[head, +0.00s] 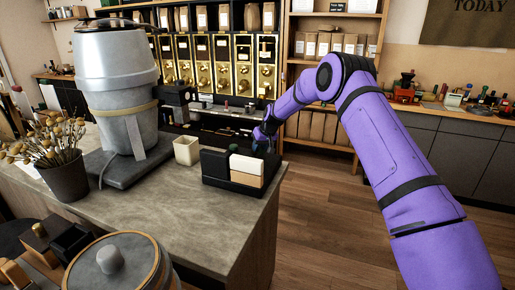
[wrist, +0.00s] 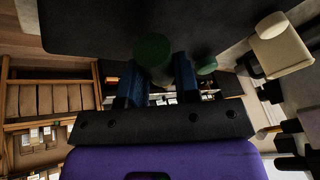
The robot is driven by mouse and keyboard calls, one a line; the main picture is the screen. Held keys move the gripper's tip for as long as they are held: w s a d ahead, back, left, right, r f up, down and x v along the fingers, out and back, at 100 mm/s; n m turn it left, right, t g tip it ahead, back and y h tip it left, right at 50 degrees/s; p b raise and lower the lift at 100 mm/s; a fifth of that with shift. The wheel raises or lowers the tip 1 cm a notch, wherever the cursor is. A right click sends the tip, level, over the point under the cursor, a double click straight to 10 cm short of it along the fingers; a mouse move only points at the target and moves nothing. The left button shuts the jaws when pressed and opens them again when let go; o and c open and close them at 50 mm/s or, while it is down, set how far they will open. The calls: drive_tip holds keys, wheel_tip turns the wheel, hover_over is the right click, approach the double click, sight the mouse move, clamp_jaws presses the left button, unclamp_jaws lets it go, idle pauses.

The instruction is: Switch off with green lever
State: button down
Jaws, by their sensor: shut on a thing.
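A short round green piece, which looks like the green lever's end (wrist: 152,50), sits between the two blue fingers of my gripper (wrist: 157,80) in the wrist view. It is up against a dark surface (wrist: 90,25). My gripper is shut on it. A second, smaller green piece (wrist: 207,66) is just right of the right finger. In the head view my gripper (head: 264,137) is low behind the counter's far right corner, by the dark holder. The lever cannot be made out there.
A black holder with cream and tan blocks (head: 231,170) stands on the counter (head: 185,205), close to my gripper. A cream cup (head: 187,151) and a large grey machine (head: 117,90) are to its left. Gold-fronted bins (head: 221,65) line the back wall. Wooden floor (head: 315,215) lies open right.

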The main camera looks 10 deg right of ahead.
sight(265, 155)
drive_tip(key=d+n, duration=0.1)
drive_tip(key=n, duration=0.1)
drive_tip(key=n+g+y, duration=0.1)
drive_tip(key=shift+w+d+n, duration=0.35)
drive_tip(key=shift+n, duration=0.05)
drive_tip(key=shift+w+d+n+g+y, duration=0.15)
drive_tip(key=shift+w+d+n+g, duration=0.15)
drive_tip(key=shift+n, duration=0.5)
drive_tip(key=shift+w+d+n+g+y, duration=0.2)
drive_tip(key=shift+n+g, duration=0.25)
drive_tip(key=shift+n, duration=0.35)
drive_tip(key=shift+w+d+n+g+y, duration=0.2)
drive_tip(key=shift+n+g, duration=0.15)
drive_tip(key=shift+n, duration=0.45)
drive_tip(key=c, duration=0.8)
unclamp_jaws()
drive_tip(key=shift+c, duration=0.2)
drive_tip(key=shift+r, duration=0.1)
drive_tip(key=v, duration=1)
drive_tip(key=shift+r, duration=0.3)
drive_tip(key=shift+d, duration=0.1)
